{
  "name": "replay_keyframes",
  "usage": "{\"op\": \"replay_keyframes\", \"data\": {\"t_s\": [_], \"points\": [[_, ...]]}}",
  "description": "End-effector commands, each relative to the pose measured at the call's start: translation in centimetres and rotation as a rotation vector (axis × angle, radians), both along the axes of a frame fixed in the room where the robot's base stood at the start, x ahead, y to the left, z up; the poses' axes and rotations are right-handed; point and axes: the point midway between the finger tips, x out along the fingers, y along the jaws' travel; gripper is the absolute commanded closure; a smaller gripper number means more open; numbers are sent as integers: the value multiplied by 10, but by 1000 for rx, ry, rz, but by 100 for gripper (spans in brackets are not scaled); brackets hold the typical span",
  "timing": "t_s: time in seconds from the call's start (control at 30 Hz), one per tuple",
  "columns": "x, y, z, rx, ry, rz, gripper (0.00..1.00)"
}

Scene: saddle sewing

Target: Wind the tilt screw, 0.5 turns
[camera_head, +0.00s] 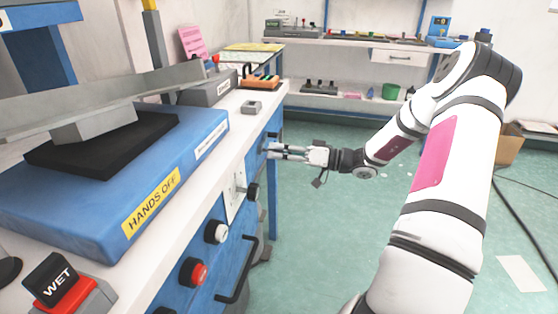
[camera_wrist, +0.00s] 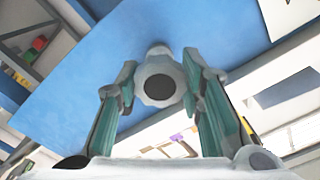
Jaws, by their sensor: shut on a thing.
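My gripper (camera_head: 277,151) reaches left to the blue front of the workbench in the head view. In the wrist view its two green-padded fingers stand either side of a round, pale grey knob (camera_wrist: 158,82) with a dark centre, which I take to be the tilt screw. My gripper is shut on this knob. The knob sits against a blue panel (camera_wrist: 110,55). In the head view the knob is small and mostly hidden by my fingertips. The screw's turn angle cannot be read.
Along the same bench front are a black knob (camera_head: 253,191), a white button (camera_head: 216,232), a red button (camera_head: 194,271) and a black handle (camera_head: 240,272). A blue "HANDS OFF" base (camera_head: 95,225) stands on the benchtop. The green floor (camera_head: 310,245) beside the bench is clear.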

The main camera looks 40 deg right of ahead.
Motion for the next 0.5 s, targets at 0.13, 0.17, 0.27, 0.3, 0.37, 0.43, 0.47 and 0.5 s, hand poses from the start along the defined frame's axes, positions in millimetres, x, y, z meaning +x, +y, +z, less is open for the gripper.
{"op": "replay_keyframes", "data": {"t_s": [0.13, 0.17, 0.27, 0.3, 0.37, 0.43, 0.47, 0.5], "points": [[1, 2, -3, -69, -53, 2, 93], [1, 2, -3, -80, -62, 3, 93], [1, 2, -2, -114, -87, 3, 93], [1, 2, -2, -124, -95, 3, 93], [1, 2, -2, -136, -104, 3, 93], [1, 2, -2, -147, -113, 3, 93], [1, 2, -2, -151, -116, 3, 93], [1, 2, -1, -155, -120, 3, 93]]}}
